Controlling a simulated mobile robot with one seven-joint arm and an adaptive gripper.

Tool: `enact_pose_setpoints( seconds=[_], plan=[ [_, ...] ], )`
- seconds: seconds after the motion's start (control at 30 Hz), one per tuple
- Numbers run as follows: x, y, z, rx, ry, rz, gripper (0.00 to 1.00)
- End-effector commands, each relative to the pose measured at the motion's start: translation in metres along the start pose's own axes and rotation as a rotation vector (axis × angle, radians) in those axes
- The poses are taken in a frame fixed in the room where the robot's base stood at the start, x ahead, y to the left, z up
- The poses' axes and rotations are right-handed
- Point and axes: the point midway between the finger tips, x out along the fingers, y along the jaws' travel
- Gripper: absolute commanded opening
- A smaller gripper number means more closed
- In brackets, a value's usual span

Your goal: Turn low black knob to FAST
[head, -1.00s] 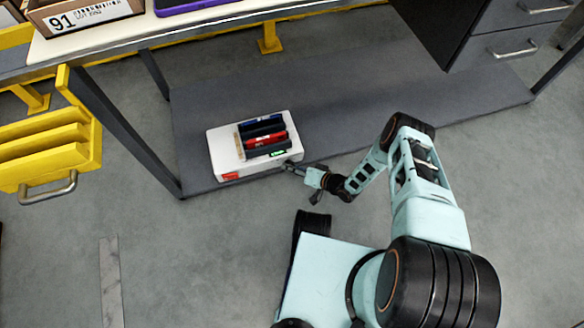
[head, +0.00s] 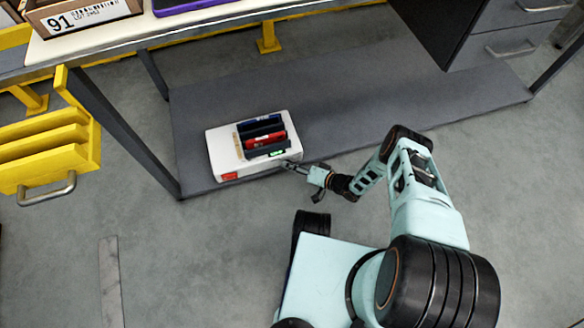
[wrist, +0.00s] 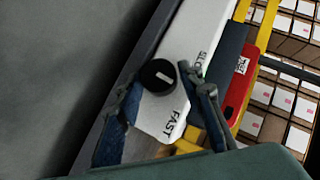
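The black knob (wrist: 155,77) is on the face of a white box (wrist: 185,40) in the wrist view. SLOW is printed at its upper right and FAST below it. The knob's short white mark lies between the two words. My gripper (wrist: 163,84) is open, with one fingertip on either side of the knob; whether they touch it I cannot tell. In the head view the white box (head: 222,150) lies on the low grey shelf, and my gripper (head: 287,165) is at its front right corner. The knob is not distinct there.
Blue, red (head: 265,142) and dark items lie on top of the box. The tabletop (head: 230,12) overhangs behind. The shelf right of the box (head: 400,100) is clear.

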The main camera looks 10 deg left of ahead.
Motion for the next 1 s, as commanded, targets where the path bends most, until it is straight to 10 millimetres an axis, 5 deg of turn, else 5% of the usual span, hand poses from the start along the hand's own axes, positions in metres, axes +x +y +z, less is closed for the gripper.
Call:
enact_pose_setpoints(
  seconds=[0.43, 1.0],
  plan=[
    [-0.006, 0.000, 0.004, 0.002, -0.006, 0.000, 0.47],
    [-0.074, 0.000, 0.001, 0.000, -0.003, -0.001, 0.47]
  ],
)
